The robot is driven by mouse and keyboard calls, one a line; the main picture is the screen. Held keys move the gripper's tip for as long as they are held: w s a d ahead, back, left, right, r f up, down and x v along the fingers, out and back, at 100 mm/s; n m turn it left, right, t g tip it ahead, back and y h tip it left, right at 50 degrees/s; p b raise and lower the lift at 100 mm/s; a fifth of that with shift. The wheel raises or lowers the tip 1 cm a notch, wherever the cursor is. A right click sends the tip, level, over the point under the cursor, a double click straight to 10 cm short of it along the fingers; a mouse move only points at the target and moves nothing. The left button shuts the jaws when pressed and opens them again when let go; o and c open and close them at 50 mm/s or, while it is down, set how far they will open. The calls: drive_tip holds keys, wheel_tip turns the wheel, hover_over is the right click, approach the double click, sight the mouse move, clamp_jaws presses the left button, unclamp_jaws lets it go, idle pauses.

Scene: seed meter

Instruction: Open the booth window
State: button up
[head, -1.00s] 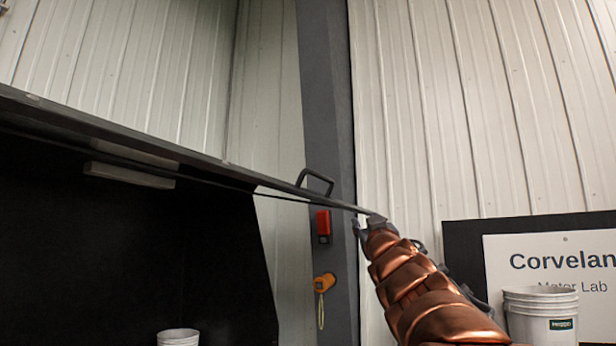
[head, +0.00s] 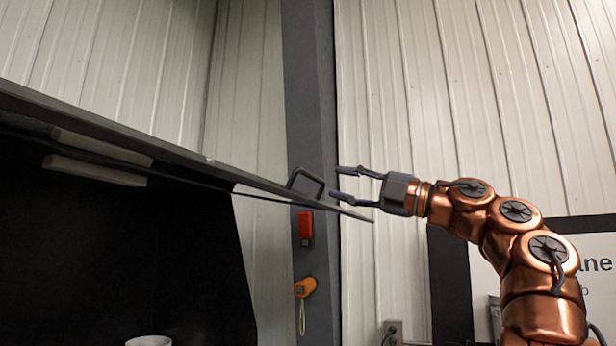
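The booth window (head: 225,168) is a dark panel seen nearly edge-on. It is raised, slanting from the upper left down to a pointed corner at the centre right. A dark loop handle (head: 305,183) stands on its upper face near that corner. My gripper (head: 338,182) is open, its two fingers pointing left, just right of the handle. The lower finger is close to the panel's end; I cannot tell whether it touches. Nothing is between the fingers.
The dark booth interior (head: 90,260) lies below the panel, with a pale light bar (head: 95,170) and a white bucket (head: 150,341). A grey post (head: 314,110) behind carries a red box (head: 306,227) and an orange item (head: 305,287). A sign (head: 485,285) stands behind my arm.

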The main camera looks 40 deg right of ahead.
sight(313, 177)
drive_tip(key=p+x, duration=0.1)
drive_tip(key=x, duration=0.6)
drive_tip(key=shift+w+a+r+p, duration=0.1)
drive_tip(key=shift+w+a+p, duration=0.05)
drive_tip(key=shift+w+p, duration=0.2)
clamp_jaws()
idle(0.4)
